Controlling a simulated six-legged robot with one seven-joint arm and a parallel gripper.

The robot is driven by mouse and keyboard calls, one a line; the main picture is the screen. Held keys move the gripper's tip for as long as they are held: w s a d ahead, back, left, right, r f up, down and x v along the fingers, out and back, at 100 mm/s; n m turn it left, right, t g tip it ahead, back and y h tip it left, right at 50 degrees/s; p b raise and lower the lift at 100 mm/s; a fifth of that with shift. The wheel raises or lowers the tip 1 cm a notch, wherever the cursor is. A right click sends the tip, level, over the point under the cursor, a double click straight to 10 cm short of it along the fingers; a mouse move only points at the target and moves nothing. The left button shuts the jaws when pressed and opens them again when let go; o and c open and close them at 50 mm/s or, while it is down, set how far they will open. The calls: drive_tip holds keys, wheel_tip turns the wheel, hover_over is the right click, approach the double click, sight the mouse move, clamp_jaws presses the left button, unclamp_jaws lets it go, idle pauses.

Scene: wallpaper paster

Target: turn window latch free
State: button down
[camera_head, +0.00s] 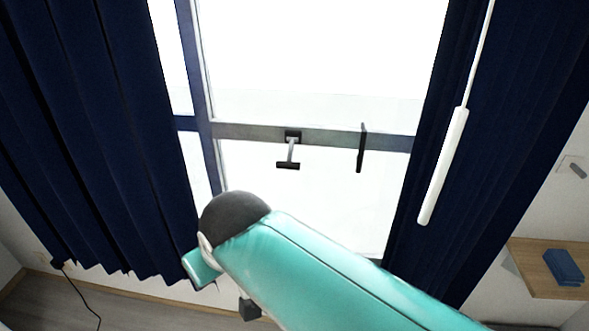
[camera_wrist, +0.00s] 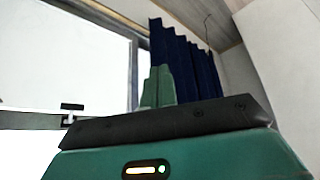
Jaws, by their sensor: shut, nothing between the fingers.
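The window latch (camera_head: 291,150) is a small T shape with a grey stem and a dark crossbar. It sits on the grey horizontal rail of the window, left of the rail's middle. In the wrist view what appears to be the same latch (camera_wrist: 70,112) shows at the left, partly behind a dark edge of my own body. My teal arm stands below and in front of the latch in the head view, apart from it in the picture.
Dark blue curtains hang at the left (camera_head: 90,140) and right (camera_head: 500,120). A dark upright bar (camera_head: 361,148) stands out on the rail right of the latch. A white wand (camera_head: 443,165) hangs before the right curtain. A wooden shelf (camera_head: 535,262) holds a blue object at the lower right.

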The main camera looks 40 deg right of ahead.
drive_tip(key=w+d+r+n+t+h, duration=0.1)
drive_tip(key=w+d+t+h, duration=0.15)
drive_tip(key=d, duration=0.55)
drive_tip(key=w+d+r+n+t+h, duration=0.15)
drive_tip(key=w+d, duration=0.25)
drive_tip(key=d, duration=0.4)
drive_tip(key=w+d+r+n+t+h, duration=0.15)
drive_tip(key=w+d, duration=0.25)
drive_tip(key=d, duration=0.4)
drive_tip(key=n+t+y, duration=0.2)
drive_tip(key=n+y, duration=0.3)
drive_tip(key=n, duration=0.4)
approach(284, 166)
drive_tip(key=x, duration=0.3)
drive_tip(key=a+x, duration=0.1)
drive_tip(key=shift+w+d, duration=0.1)
drive_tip(key=shift+w, duration=0.35)
drive_tip(key=shift+w+d+f, duration=0.35)
drive_tip(key=shift+w+d, duration=0.05)
drive_tip(key=shift+d, duration=0.15)
